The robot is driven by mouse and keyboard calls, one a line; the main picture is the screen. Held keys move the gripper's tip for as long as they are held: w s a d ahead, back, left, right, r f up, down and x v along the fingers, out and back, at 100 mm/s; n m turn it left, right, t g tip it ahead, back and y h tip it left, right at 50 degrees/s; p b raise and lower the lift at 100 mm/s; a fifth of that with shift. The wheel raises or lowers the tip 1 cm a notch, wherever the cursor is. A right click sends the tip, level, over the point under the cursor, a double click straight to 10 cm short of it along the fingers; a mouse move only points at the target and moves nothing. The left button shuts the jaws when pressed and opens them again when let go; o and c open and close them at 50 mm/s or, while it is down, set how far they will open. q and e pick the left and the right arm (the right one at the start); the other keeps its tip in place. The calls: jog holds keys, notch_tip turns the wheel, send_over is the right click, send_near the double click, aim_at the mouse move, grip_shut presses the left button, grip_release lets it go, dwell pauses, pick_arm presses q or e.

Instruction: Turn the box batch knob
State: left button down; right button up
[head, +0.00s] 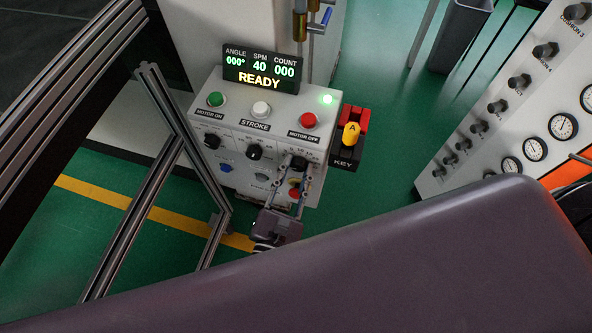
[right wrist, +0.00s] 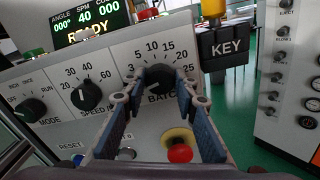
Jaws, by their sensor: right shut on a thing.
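The control box (head: 232,130) stands left of the middle in the head view, its display reading READY. The black batch knob (head: 299,162) is at the right of its row of knobs. It also shows in the right wrist view (right wrist: 158,76), under a scale with 5, 10, 15 and 25. My right gripper (head: 297,167) reaches up from below with its two fingers either side of this knob, shut on it. The fingers hide part of the knob and its label, and I cannot read its setting clearly. My left gripper is not in view.
The mode knob (right wrist: 29,110) and speed knob (right wrist: 88,95) sit left of the batch knob. A red button (right wrist: 179,153) with a yellow collar is just below. A key holder (head: 347,150) juts out at the right. A metal frame (head: 187,137) stands left.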

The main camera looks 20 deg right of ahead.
jog(key=shift+m+b, duration=0.45)
jog(key=shift+m, duration=0.65)
jog(key=o, duration=1.2)
jog(key=shift+c, duration=0.2)
jog(key=v, duration=0.7)
jog(key=shift+s+a, duration=0.15)
jog(key=shift+s, duration=0.05)
